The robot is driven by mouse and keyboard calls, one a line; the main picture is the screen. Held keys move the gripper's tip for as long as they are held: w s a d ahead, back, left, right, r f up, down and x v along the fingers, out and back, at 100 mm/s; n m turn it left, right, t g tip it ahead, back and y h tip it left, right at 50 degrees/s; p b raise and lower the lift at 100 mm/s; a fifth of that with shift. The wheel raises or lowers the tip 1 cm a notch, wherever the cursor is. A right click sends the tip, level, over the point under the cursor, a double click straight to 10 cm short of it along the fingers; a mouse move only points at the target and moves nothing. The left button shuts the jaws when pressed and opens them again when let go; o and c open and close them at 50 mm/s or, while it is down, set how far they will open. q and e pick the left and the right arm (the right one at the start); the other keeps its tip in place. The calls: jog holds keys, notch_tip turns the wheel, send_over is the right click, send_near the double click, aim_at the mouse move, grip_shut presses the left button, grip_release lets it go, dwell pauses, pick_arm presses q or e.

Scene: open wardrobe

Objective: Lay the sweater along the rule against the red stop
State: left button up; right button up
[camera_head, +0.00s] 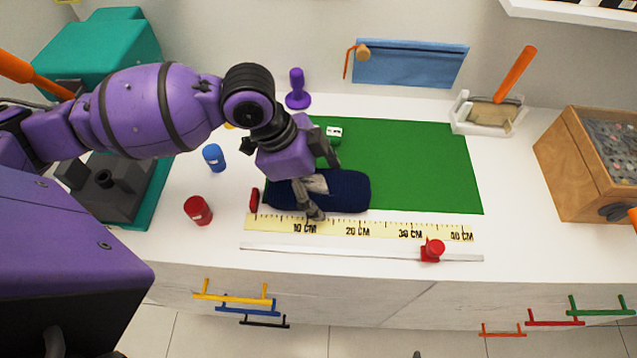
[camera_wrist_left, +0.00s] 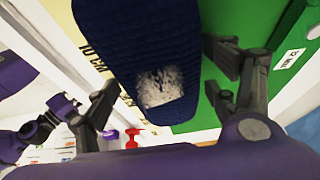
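The folded navy sweater (camera_head: 350,190) has a pale grey patch. It lies lengthwise along the yellow rule (camera_head: 385,231), on the near left part of the green mat. Its left end is close to the red stop (camera_head: 254,200) at the rule's zero end; I cannot tell whether they touch. My left gripper (camera_head: 318,183) is over the sweater's middle, one finger on its near side by the rule, the other on its far side. The left wrist view shows the fingers apart, astride the sweater (camera_wrist_left: 135,45), with a gap at the right finger. My right gripper is out of view.
A red slider (camera_head: 432,250) sits on a white rail (camera_head: 340,252) before the rule. A red can (camera_head: 198,210) and blue can (camera_head: 214,158) stand left. A purple-handled stamp (camera_head: 298,90) stands behind. The mat's right half (camera_head: 430,165) is clear. A wooden box (camera_head: 575,160) stands right.

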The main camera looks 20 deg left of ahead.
pick_arm(q)
jog(key=shift+r, duration=0.1)
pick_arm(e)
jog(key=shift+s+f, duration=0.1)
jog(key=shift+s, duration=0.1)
pick_arm(q)
jog(key=shift+a+r, duration=0.1)
jog(key=shift+r, duration=0.2)
jog(key=p+v, duration=0.1)
jog(key=v, duration=0.9)
jog(key=shift+a+r, duration=0.1)
jog(key=shift+r, duration=0.25)
jog(key=shift+s+a+r, duration=0.15)
jog(key=shift+r, duration=0.2)
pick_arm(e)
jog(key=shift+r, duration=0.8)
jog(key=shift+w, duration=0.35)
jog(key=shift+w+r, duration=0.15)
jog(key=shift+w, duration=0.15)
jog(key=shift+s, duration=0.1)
